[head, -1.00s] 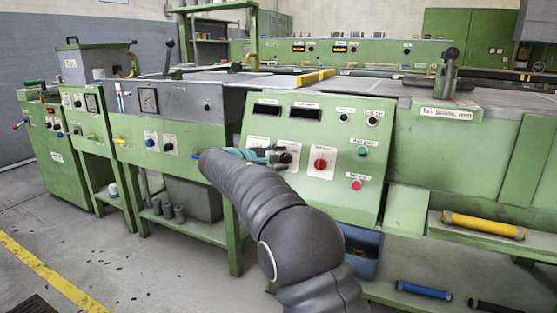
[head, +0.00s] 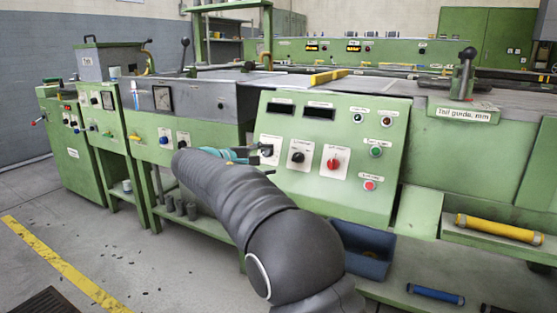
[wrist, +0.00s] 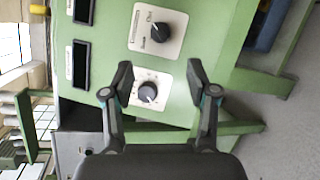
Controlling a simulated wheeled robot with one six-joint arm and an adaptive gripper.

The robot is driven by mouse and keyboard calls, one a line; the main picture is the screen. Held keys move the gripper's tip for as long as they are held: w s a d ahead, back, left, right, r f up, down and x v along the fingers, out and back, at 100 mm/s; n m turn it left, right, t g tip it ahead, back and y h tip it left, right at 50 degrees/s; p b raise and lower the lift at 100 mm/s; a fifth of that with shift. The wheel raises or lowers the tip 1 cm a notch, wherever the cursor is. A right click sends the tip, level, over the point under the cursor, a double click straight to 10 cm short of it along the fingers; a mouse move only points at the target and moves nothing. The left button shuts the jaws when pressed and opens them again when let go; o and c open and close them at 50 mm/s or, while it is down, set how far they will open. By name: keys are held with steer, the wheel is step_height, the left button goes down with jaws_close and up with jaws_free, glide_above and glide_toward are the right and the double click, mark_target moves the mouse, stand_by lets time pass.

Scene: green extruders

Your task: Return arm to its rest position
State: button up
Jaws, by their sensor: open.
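My gripper (wrist: 158,80) is open and empty in the wrist view, its two dark fingers spread apart. Between and beyond the fingertips is a black knob (wrist: 148,92) on a white plate, on the sloped green control panel (wrist: 192,60). A second black knob (wrist: 160,31) on a white plate lies farther up. In the head view my dark grey arm reaches from the bottom toward the panel (head: 318,190). My gripper (head: 268,152) is partly hidden by the arm and shows in front of the panel's left part. I cannot tell the exact gap to the panel.
The panel carries a red knob (head: 334,162), a green button (head: 376,152) and a red button (head: 369,185). A blue bin (head: 365,262) sits below it. A yellow roller (head: 499,229) lies on a shelf at right. The floor at left is open, with a yellow line (head: 62,262).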

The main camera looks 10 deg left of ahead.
steer(key=shift+v, duration=0.85)
